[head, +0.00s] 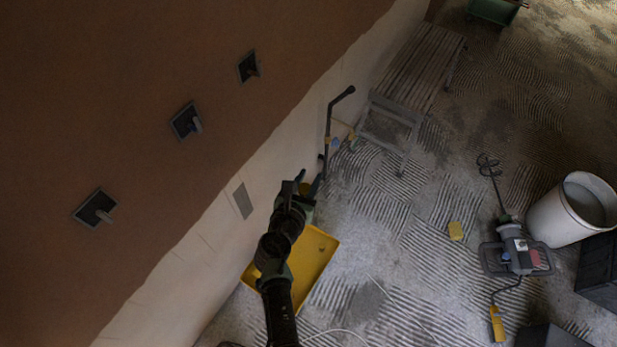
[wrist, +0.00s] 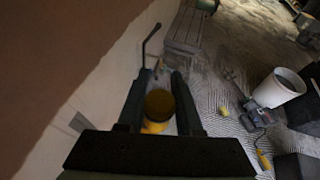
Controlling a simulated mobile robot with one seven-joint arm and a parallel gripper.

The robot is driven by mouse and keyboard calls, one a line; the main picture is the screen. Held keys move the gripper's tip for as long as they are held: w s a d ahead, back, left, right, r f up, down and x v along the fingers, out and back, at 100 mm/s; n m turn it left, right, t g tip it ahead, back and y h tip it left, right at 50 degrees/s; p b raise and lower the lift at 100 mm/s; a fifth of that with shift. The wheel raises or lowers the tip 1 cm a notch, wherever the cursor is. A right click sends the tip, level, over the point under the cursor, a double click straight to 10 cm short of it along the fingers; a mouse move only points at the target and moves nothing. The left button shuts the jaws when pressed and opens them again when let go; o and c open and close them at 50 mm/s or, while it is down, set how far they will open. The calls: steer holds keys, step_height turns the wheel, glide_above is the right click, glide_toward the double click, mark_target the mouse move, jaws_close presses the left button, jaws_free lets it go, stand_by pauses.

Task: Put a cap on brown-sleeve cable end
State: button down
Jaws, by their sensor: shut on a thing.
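Three dark square wall boxes sit in the brown plaster, the lower one (head: 88,212), the middle one (head: 182,127) and the upper one (head: 246,72). A short cable end (head: 103,215) sticks out of the lower box, and others stick out of the middle (head: 196,125) and upper boxes. In this dim light I cannot tell which sleeve is brown. My gripper (head: 308,181) is well away from the boxes, beside the pale lower wall. In the wrist view my gripper (wrist: 158,74) is shut on a round, dark-yellow thing (wrist: 158,103), perhaps a cap.
A yellow tray (head: 322,243) lies beneath my arm. A black lance (head: 328,125) leans by the wall near a grey bench (head: 415,75). A mixer (head: 517,250), a white bucket (head: 560,215) and dark crates stand at right. A thin pale cable crosses the ridged floor.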

step_height(320, 180, up, 23)
steer(key=p, duration=0.8)
steer(key=shift+p, duration=0.3)
stand_by(1.3)
stand_by(0.5)
